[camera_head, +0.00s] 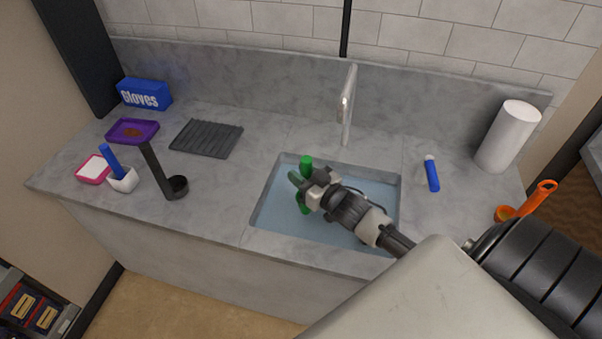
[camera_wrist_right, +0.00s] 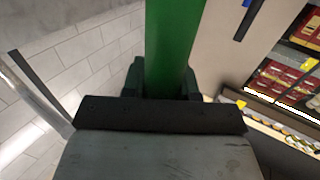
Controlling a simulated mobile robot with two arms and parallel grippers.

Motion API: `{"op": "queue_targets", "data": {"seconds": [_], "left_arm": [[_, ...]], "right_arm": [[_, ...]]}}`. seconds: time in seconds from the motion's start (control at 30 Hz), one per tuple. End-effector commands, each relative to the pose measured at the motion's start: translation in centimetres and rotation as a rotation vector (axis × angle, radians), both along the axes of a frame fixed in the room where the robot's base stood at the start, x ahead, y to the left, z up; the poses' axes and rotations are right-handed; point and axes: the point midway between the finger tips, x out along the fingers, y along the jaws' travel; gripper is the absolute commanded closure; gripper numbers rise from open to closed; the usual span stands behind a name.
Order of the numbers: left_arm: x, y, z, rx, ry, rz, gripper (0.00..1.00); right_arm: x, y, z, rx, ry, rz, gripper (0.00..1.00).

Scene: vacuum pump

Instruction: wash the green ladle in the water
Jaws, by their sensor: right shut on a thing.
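The green ladle (camera_head: 306,163) is over the sink, held roughly upright in my right gripper (camera_head: 301,186). Its green handle (camera_wrist_right: 173,45) fills the middle of the right wrist view, between the fingers. The lower part of the ladle reaches down into the sink; its bowl is partly hidden by the gripper, and I cannot tell how deep it is in the water. The water (camera_head: 285,218) is blue-grey and fills the sink (camera_head: 262,187). My left gripper is not in view.
A faucet (camera_head: 347,105) rises behind the sink. To the left are a black ladle (camera_head: 163,172), a dark ribbed mat (camera_head: 207,138), a purple tray (camera_head: 132,131) and a glove box (camera_head: 144,94). To the right are a blue marker-like object (camera_head: 432,174), a paper roll (camera_head: 507,137) and an orange ladle (camera_head: 537,198).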

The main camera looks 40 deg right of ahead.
Motion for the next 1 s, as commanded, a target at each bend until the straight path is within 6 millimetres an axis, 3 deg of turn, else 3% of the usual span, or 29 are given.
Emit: {"op": "queue_targets", "data": {"seconds": [0.03, 0.6, 1.0], "left_arm": [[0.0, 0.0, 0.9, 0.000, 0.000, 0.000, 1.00], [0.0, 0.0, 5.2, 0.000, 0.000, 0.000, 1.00], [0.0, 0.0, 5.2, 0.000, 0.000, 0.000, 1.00]], "right_arm": [[0.0, 0.0, 0.9, -0.001, -0.001, 0.000, 1.00], [0.0, 0.0, 5.3, -0.002, 0.000, 0.000, 1.00], [0.0, 0.0, 5.3, -0.001, -0.001, 0.000, 1.00]]}}
